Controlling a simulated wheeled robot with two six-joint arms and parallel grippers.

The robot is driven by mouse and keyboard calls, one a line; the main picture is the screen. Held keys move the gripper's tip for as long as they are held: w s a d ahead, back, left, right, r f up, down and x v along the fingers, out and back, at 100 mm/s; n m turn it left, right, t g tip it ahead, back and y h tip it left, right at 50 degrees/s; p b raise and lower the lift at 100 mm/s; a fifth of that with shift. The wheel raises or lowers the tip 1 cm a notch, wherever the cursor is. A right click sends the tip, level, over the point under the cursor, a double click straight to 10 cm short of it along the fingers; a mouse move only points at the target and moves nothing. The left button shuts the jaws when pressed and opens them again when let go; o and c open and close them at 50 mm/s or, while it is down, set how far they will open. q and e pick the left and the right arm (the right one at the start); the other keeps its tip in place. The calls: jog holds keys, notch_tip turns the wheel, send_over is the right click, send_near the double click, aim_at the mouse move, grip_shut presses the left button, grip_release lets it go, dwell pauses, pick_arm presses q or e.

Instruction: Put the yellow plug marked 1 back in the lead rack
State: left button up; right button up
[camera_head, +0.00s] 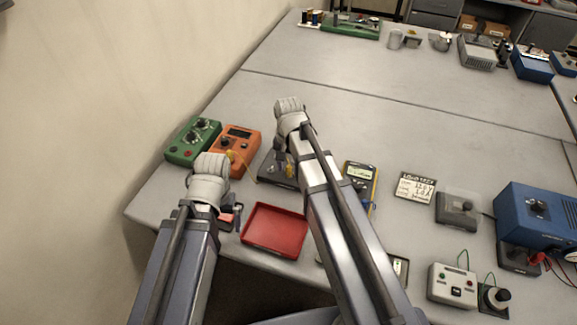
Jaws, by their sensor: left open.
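A yellow plug (231,156) with a yellow lead shows at the lower part of the orange meter (238,139), just above my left wrist. Its mark is too small to read. My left gripper (228,212) is open near the table's front left edge, below the orange meter; its fingers are partly hidden by the wrist. Small red and dark parts show beside it, and I cannot tell what they are. My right gripper (281,158) is over a dark base plate (268,172) right of the orange meter; its fingers are too unclear to judge. I cannot make out the lead rack.
A green box with dials (192,140) stands left of the orange meter. A red tray (274,230) lies between my arms. A yellow multimeter (360,176), a label card (415,187) and a blue unit (540,215) stand to the right. The table's middle is clear.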

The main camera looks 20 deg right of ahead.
jog(key=shift+o, duration=0.5)
pick_arm(q)
jog(key=shift+r, duration=0.15)
pick_arm(e)
jog(key=shift+r, duration=0.15)
notch_tip(320, 180, up, 8)
jog(key=p, duration=0.8)
jog(key=shift+f, duration=0.2)
pick_arm(q)
notch_tip(320, 180, up, 8)
jog(key=shift+f, duration=0.2)
